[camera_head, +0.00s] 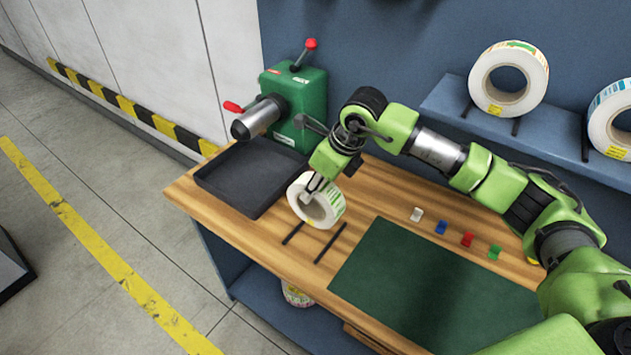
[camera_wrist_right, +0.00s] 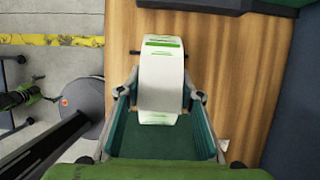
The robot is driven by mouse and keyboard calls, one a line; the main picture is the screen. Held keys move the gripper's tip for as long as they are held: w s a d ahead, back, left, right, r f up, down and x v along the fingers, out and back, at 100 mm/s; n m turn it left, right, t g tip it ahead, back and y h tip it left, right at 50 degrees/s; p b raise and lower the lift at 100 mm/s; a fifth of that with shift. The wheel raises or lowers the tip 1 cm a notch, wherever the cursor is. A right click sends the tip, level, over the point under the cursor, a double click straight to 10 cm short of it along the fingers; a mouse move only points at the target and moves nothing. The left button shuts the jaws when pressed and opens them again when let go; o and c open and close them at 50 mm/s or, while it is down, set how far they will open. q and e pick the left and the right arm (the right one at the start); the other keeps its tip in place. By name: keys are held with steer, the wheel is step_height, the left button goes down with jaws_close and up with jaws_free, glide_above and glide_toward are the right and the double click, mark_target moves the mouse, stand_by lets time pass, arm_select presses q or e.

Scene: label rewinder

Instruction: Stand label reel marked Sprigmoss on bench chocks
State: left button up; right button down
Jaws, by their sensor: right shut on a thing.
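A white label reel (camera_head: 325,207) with green print on its rim is held upright over the left part of the wooden bench. Its name is too small to read. My right gripper (camera_head: 311,193) is shut on this reel; in the right wrist view its fingers (camera_wrist_right: 160,97) lie on both sides of the reel (camera_wrist_right: 162,75). The two dark bench chocks, a left bar (camera_head: 292,234) and a right bar (camera_head: 330,244), lie at the reel's lower edge. I cannot tell whether the reel touches them.
A black tray (camera_head: 213,178) and a green machine with a grey spindle (camera_head: 258,119) are at the left. A green mat (camera_head: 430,290) and several small coloured blocks lie to the right. Two more reels stand on the blue shelf (camera_head: 550,125). Another reel (camera_head: 297,294) is below the bench.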

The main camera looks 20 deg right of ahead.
mark_target(313, 209)
steer(key=shift+f+b, duration=0.8)
steer(key=shift+f, duration=1.1)
steer(key=shift+w+f+b, duration=0.1)
steer(key=shift+f+b, duration=1.1)
steer(key=shift+f, duration=0.2)
steer(key=c, duration=1.4)
jaws_free()
steer(key=shift+o, duration=0.2)
steer(key=shift+f, duration=0.1)
steer(key=v, duration=1.2)
steer(key=shift+s, duration=0.2)
